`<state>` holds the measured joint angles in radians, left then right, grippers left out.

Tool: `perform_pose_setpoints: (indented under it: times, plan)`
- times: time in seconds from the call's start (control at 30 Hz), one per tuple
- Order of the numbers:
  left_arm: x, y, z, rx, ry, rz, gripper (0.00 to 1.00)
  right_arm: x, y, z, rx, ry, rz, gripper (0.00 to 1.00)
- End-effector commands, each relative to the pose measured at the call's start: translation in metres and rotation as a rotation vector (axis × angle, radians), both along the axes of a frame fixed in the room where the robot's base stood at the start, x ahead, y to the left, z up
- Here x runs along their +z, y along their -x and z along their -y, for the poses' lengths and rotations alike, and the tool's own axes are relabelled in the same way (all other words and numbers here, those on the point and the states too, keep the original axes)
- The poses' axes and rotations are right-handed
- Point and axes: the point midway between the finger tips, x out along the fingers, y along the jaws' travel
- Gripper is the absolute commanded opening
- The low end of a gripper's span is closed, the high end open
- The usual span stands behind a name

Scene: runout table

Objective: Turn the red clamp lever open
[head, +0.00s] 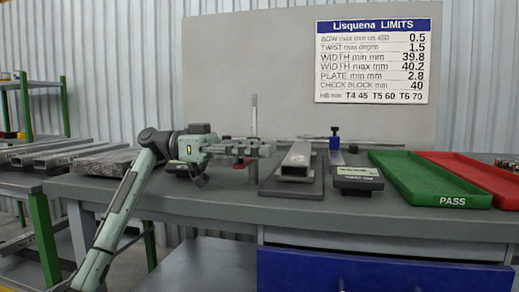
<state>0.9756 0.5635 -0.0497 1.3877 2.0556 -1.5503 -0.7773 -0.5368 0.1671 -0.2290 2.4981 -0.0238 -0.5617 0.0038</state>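My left gripper (262,151) reaches in from the left and points right, just above the back-left part of the grey table (205,198). Its fingers are small and dark here, and I cannot tell whether they are open or shut. A small red part (242,163), which looks like the clamp lever, shows just below the gripper's fingers. The gripper hides part of it, and I cannot tell whether they touch. An upright grey post (254,115) stands behind the gripper. My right gripper is not in view.
Right of the gripper, a metal channel (297,160) lies on a dark plate (292,187).

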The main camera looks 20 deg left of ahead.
Motion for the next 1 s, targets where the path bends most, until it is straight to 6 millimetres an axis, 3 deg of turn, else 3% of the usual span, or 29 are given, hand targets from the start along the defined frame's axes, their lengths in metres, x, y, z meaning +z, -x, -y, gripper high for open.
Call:
perform_pose_setpoints:
  times: [0.17, 0.6, 0.8, 1.0]
  plan:
    - [0.001, 0.001, -0.018, 0.003, 0.001, 0.0, 0.39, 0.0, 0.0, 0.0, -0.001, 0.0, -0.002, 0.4]
    - [0.001, 0.011, -0.103, 0.002, 0.001, -0.001, 0.39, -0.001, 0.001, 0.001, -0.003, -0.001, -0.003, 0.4]
    - [0.0, 0.013, -0.118, 0.001, 0.0, 0.001, 0.39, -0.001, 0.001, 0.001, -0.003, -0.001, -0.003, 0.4]
    - [0.0, 0.013, -0.119, 0.0, 0.0, 0.001, 0.39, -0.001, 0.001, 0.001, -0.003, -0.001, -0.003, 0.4]
